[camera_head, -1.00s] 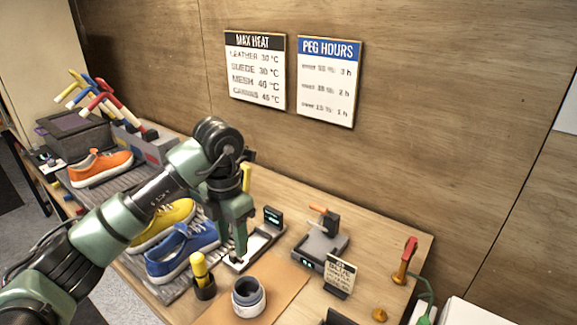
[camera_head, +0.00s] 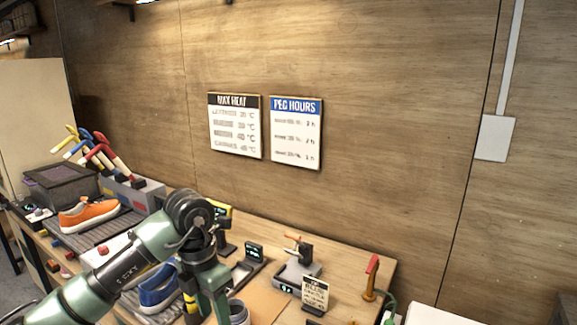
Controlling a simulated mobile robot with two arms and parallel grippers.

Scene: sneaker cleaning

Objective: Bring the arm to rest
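My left arm comes in from the lower left and reaches over the wooden bench (camera_head: 352,262). My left gripper (camera_head: 217,312) points down over the bench, beside a yellow-handled tool (camera_head: 190,303) and the grey jar (camera_head: 239,313). Its fingertips are at or below the bottom edge, so I cannot tell whether it is open or shut. The blue sneaker (camera_head: 156,292) is partly behind my arm. The orange sneaker (camera_head: 88,215) stands on a grey mat (camera_head: 101,233) at the left. My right gripper is not in view.
A small grey scale-like device (camera_head: 294,276), a little sign (camera_head: 315,294) and a red-and-tan tool (camera_head: 371,278) stand right of my gripper. Colourful handles (camera_head: 95,150) stick up at the back left. Two signs (camera_head: 235,125) hang on the wall.

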